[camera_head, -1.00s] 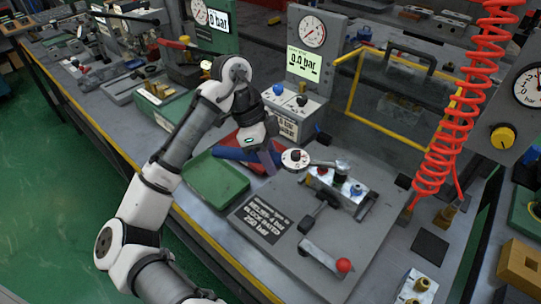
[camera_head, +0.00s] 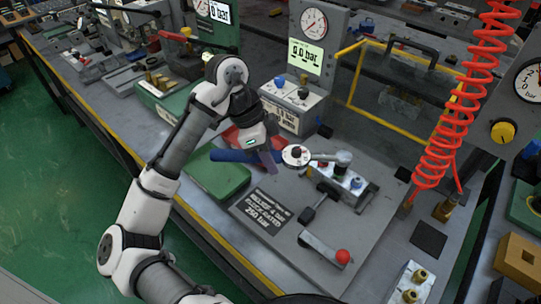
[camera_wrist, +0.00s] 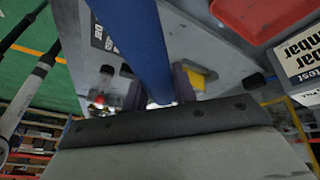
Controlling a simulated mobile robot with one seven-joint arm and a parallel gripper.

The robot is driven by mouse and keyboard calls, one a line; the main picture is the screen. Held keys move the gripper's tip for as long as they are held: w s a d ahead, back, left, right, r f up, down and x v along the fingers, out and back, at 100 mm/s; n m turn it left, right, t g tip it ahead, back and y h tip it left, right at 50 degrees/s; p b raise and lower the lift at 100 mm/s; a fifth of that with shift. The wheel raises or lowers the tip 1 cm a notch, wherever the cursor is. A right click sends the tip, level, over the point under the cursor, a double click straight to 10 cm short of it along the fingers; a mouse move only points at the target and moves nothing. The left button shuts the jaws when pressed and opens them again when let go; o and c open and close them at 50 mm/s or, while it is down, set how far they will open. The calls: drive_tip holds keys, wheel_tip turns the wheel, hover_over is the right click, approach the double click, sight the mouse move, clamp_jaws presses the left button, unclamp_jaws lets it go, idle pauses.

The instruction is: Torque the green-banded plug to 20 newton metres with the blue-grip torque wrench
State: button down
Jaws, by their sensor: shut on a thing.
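The torque wrench has a blue grip (camera_head: 230,156), a round white dial (camera_head: 297,156) and a metal head (camera_head: 343,158). My gripper (camera_head: 268,157) is shut on the wrench handle near the dial. In the wrist view the blue grip (camera_wrist: 140,40) runs between the two fingers of my gripper (camera_wrist: 160,92). The wrench head sits over the silver valve block (camera_head: 350,189).
A gauge stand (camera_head: 312,45) rises behind. A red coiled hose (camera_head: 450,130) hangs at the right.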

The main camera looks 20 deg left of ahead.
drive_tip(key=shift+r+p, duration=0.5)
drive_tip(key=shift+r, duration=0.1)
wheel_tip(320, 180, up, 7)
drive_tip(key=p, duration=0.6)
drive_tip(key=shift+f, duration=0.3)
